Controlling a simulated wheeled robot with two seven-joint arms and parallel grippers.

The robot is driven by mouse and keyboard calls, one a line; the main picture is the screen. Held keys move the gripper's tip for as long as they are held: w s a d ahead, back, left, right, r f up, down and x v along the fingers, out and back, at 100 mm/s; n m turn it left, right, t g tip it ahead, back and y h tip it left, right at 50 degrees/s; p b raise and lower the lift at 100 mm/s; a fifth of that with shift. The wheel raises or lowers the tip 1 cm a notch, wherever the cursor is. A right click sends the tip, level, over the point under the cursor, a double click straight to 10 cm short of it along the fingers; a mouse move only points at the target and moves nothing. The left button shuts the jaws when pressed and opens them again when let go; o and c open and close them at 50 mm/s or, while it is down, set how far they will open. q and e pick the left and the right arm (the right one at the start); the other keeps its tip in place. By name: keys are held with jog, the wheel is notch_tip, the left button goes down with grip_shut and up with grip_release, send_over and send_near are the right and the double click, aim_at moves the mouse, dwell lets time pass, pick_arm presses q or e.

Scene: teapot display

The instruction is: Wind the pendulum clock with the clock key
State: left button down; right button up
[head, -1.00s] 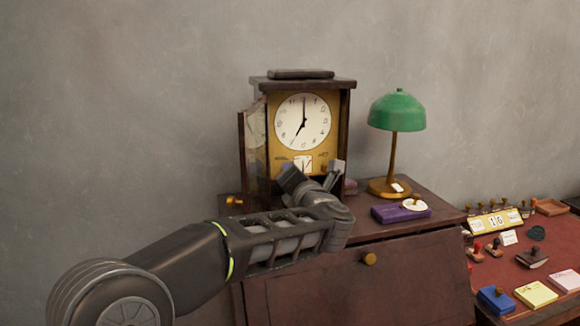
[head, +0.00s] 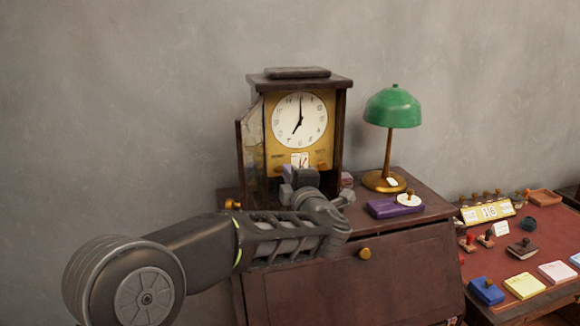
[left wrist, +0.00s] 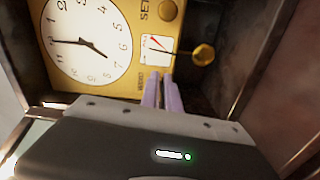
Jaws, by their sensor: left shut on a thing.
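The pendulum clock (head: 299,119) stands on the cabinet with its glass door (head: 251,150) swung open to the left. Its white dial also shows sideways in the left wrist view (left wrist: 87,40), above a small gauge (left wrist: 157,49) and the brass pendulum bob (left wrist: 204,54). My left gripper (head: 299,177) is in front of the clock's lower face. In the left wrist view its pale fingers (left wrist: 162,91) reach to the gold plate by the lower lettering. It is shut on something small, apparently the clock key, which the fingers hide. My right gripper is out of view.
A green lamp (head: 393,108) and a purple box (head: 395,207) stand on the cabinet (head: 420,190) right of the clock. A desk (head: 540,235) with stamps and note pads is at far right. The clock's dark side walls are close around the hand.

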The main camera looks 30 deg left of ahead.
pick_arm(q)
jog(key=shift+a+r+m, duration=0.2)
jog(key=shift+r+m, duration=0.05)
jog(key=shift+m, duration=0.05)
jog(key=c, duration=1.7)
grip_release()
jog(key=shift+s, duration=0.15)
jog(key=shift+o, duration=0.5)
jog(key=shift+f, duration=0.1)
jog(key=shift+d, duration=0.1)
jog(key=b+v, duration=0.1)
jog(key=v, duration=0.6)
jog(key=shift+s+d, duration=0.25)
